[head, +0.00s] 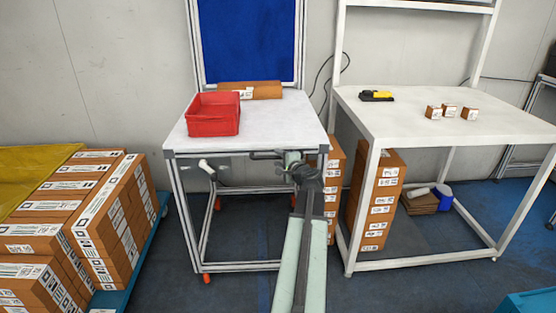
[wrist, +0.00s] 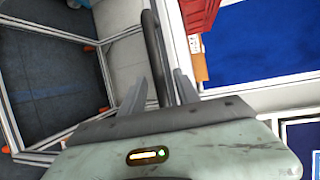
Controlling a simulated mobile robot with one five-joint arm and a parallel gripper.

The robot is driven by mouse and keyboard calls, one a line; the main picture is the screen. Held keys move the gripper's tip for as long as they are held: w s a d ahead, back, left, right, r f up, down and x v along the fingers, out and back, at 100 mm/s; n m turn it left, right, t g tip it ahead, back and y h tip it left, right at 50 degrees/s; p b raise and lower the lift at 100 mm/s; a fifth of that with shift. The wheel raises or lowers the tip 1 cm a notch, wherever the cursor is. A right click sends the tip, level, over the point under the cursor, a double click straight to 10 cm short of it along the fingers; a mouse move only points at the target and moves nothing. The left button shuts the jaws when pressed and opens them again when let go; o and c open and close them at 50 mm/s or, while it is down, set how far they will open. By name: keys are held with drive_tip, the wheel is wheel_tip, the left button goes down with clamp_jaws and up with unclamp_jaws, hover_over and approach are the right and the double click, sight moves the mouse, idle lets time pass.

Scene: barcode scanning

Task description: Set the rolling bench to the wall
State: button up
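The rolling bench (head: 258,117) has a white top, a grey frame and orange casters. It stands in the middle of the head view, its blue back panel (head: 248,40) close to the wall. A dark bar handle (wrist: 152,42) at the bench's front edge runs between the two fingers of my gripper (wrist: 160,85) in the wrist view. In the head view my gripper (head: 288,157) is at the front right of the bench.
A red bin (head: 213,121) and a brown carton (head: 262,91) sit on the bench top. A fixed-looking white table (head: 400,125) stands close on the right, with stacked cartons (head: 378,205) beneath it. A loaded carton pallet (head: 105,225) is on the left. The wall (head: 120,60) is behind.

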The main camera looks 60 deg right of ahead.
drive_tip(key=shift+x, duration=0.85)
clamp_jaws()
idle(0.8)
